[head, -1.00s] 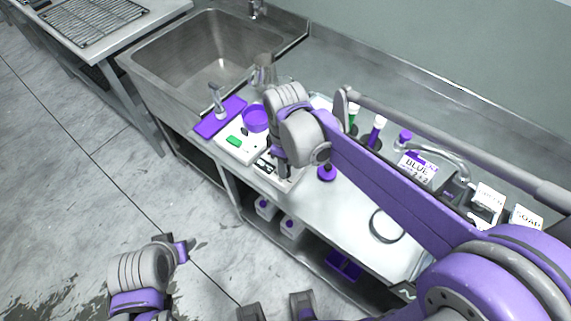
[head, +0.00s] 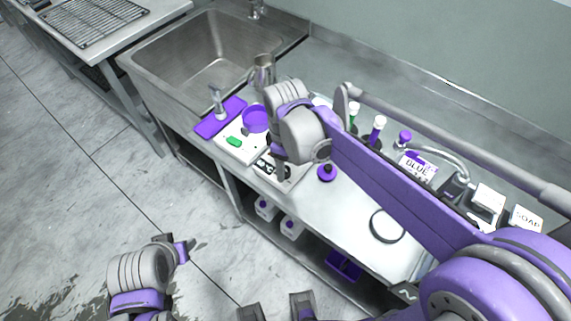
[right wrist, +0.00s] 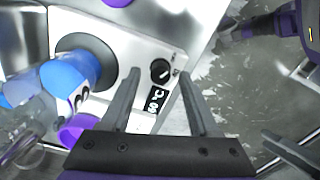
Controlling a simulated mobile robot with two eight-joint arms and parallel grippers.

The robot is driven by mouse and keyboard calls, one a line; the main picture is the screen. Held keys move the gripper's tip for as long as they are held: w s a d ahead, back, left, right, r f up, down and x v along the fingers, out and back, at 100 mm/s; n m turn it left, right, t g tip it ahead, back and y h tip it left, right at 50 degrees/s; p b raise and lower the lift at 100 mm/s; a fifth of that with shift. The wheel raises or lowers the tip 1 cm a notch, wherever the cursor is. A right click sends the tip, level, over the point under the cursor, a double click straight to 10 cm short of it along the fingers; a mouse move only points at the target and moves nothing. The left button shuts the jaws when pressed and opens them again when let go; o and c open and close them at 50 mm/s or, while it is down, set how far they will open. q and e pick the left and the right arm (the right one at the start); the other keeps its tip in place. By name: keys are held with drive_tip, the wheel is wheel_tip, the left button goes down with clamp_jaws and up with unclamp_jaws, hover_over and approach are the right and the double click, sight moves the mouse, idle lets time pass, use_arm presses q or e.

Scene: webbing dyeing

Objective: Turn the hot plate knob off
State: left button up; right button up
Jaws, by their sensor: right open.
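The white hot plate (right wrist: 125,45) fills the middle of the right wrist view. It has a dark round heating disc (right wrist: 88,50), a black knob (right wrist: 160,71) with a light mark, and a black display reading about 60 °C. My right gripper (right wrist: 160,75) is open, with one finger on each side of the knob in that view; contact cannot be told. In the head view, my right wrist hides part of the hot plate (head: 292,181).
A blue object (right wrist: 70,72) overlaps the heating disc in the right wrist view. In the head view, a metal jug (head: 262,72), a purple dish (head: 256,119) and a purple-topped item (head: 327,173) stand close to my right gripper. The sink (head: 205,60) lies behind left.

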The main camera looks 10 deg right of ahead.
sight(286, 169)
wheel_tip(286, 169, up, 10)
drive_tip(key=shift+p, duration=0.35)
idle(0.4)
drive_tip(key=s+d+f+m+t, duration=0.1)
drive_tip(key=s+d+f+m, duration=0.1)
drive_tip(key=s+f+m, duration=0.1)
drive_tip(key=s+d+f+m+t, duration=0.2)
drive_tip(key=s+d+f+m, duration=0.1)
drive_tip(key=s+f+m, duration=0.1)
drive_tip(key=s+d+f+m+t, duration=0.2)
drive_tip(key=s+f+m, duration=0.1)
drive_tip(key=s, duration=0.3)
drive_tip(key=shift+d+f+m, duration=0.15)
drive_tip(key=shift+f+m, duration=0.25)
drive_tip(key=shift+f, duration=0.5)
